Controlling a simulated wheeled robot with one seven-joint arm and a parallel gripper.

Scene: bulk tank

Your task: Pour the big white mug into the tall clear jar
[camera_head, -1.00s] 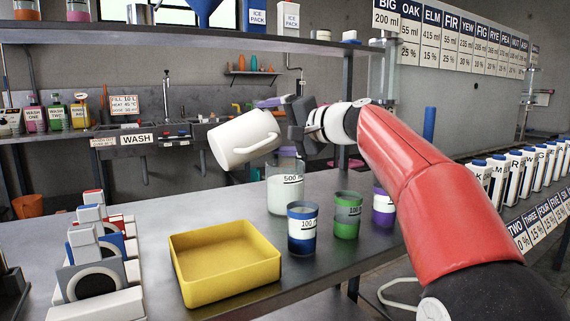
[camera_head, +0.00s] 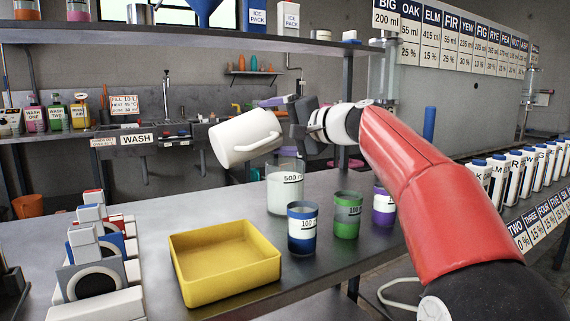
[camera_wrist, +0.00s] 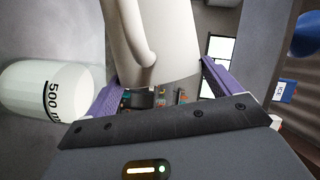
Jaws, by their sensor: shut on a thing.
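The big white mug (camera_head: 240,140) is tilted well over in the air, above and left of the tall clear jar. Its opening and contents do not show. My gripper (camera_head: 291,117) is shut on the mug from the right; in the wrist view, my gripper's purple fingers (camera_wrist: 160,85) lie either side of the mug (camera_wrist: 170,35) and its handle. The tall clear jar (camera_head: 285,190), marked 500, stands upright on the bench and holds something pale. The jar (camera_wrist: 42,92) also shows at the left of the wrist view. No stream shows between mug and jar.
A blue cup (camera_head: 302,230), a green cup (camera_head: 347,217) and a purple cup (camera_head: 383,207) stand right of the jar. A yellow tray (camera_head: 225,285) lies in front. Block-like devices (camera_head: 97,265) stand at left. A shelf (camera_head: 180,40) spans above.

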